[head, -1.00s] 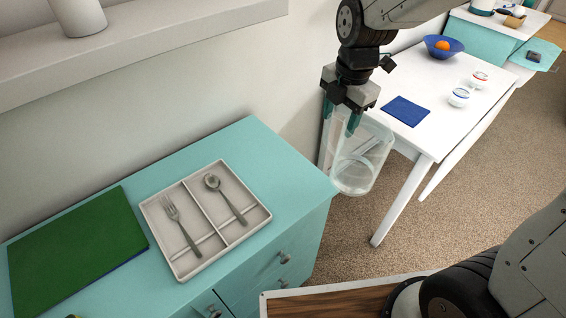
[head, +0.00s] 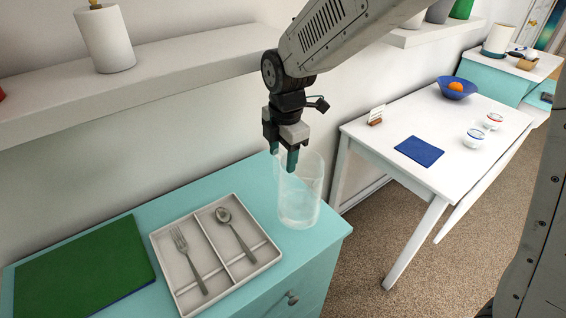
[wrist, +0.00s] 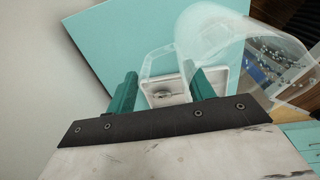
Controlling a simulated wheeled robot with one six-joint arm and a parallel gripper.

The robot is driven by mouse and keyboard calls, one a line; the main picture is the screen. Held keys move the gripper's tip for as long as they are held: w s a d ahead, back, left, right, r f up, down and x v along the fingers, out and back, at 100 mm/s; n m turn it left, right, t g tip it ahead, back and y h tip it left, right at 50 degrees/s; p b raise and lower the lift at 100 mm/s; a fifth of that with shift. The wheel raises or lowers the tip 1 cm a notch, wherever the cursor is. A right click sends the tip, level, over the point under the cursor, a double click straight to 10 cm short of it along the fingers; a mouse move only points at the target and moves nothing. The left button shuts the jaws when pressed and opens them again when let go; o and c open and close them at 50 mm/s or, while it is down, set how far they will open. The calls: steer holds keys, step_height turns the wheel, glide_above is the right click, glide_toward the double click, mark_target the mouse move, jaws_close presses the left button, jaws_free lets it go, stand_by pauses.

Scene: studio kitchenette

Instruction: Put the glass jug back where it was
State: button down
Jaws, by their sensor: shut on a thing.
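The clear glass jug (head: 301,197) is upright at the right end of the turquoise cabinet top (head: 333,228), beside the cutlery tray. I cannot tell whether its base touches the top or is just above it. My gripper (head: 283,161) is shut on the jug at its upper left side, with the green fingers pointing down. In the wrist view the jug (wrist: 212,30) reaches up and right from the fingers, and its handle (wrist: 150,62) passes between them.
A cutlery tray (head: 158,238) holding a fork (head: 188,260) and a spoon (head: 235,234) lies left of the jug. A green board (head: 80,270) lies further left. A shelf (head: 150,65) runs above. A white table (head: 390,125) stands to the right, across a gap.

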steer(key=shift+f, duration=1.6)
steer(key=c, duration=0.6)
jaws_free()
steer(key=shift+o, duration=0.2)
steer(key=r, duration=1.2)
steer(key=shift+s+d, duration=0.3)
steer(key=shift+s, duration=0.05)
steer(key=shift+r, duration=0.1)
